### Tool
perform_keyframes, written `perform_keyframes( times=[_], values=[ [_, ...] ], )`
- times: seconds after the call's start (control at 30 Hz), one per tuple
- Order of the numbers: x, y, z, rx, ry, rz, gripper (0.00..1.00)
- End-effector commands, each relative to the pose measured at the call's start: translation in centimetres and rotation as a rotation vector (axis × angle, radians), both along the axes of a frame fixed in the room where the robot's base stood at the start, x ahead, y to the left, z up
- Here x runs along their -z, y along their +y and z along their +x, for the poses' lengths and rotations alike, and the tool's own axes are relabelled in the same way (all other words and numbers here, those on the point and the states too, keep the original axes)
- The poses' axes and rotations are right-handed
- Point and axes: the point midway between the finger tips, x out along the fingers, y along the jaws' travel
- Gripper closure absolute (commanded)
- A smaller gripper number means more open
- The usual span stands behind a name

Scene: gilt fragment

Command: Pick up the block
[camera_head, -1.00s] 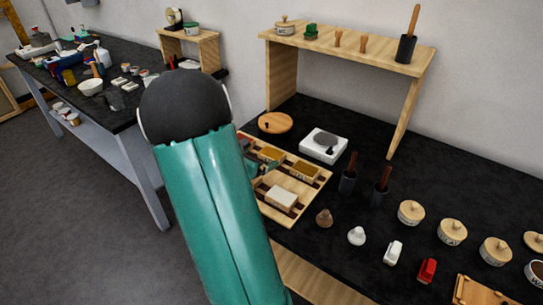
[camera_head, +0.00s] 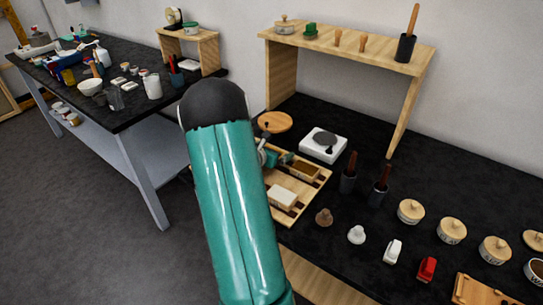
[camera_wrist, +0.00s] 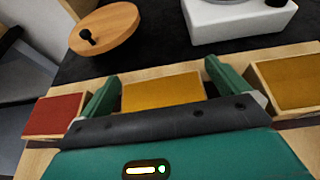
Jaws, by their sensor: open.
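A wooden tray (camera_head: 298,205) lies on the black worktop and holds several small blocks. In the wrist view, an ochre-topped block (camera_wrist: 163,92) sits between the two green fingers of my gripper (camera_wrist: 162,75), which is open. I cannot tell whether the fingers touch it. A red-topped block (camera_wrist: 56,116) is left of the fingers and another ochre-topped block (camera_wrist: 292,80) is to the right. In the head view, a cream block (camera_head: 283,196) lies nearer on the tray. My gripper (camera_head: 272,156) is over the tray's far part, partly hidden by my arm.
Behind the tray are a round wooden disc with a black knob (camera_wrist: 104,30) and a white scale-like device (camera_head: 323,146). Dark cups with handles (camera_head: 348,180), lidded pots (camera_head: 411,211) and small items stand to the right. A wooden shelf (camera_head: 350,48) stands behind.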

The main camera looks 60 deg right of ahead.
Motion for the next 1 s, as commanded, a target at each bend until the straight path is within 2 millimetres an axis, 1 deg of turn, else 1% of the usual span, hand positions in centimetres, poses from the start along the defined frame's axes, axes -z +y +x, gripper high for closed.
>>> perform_keyframes(
  times=[0.07,0.2,0.27,0.3,0.57,0.73,0.83,0.9,0.93,1.0],
  values=[
    [0.0,0.0,0.0,0.000,0.000,0.000,0.02],
    [0.0,0.0,0.0,0.000,0.000,0.000,0.29],
    [0.0,0.1,0.0,0.000,0.000,0.000,0.41],
    [0.0,0.1,0.0,0.000,0.000,0.000,0.45],
    [-0.1,0.1,0.0,0.000,0.000,0.000,0.45],
    [-0.9,0.0,0.1,-0.001,-0.001,-0.001,0.45],
    [-2.2,0.1,0.1,-0.001,-0.003,-0.002,0.45],
    [-3.6,0.1,0.1,0.000,-0.004,-0.004,0.45],
    [-3.9,0.6,0.0,-0.001,-0.003,-0.001,0.45],
    [-5.2,1.8,-0.2,-0.003,-0.003,-0.001,0.45]
  ],
)
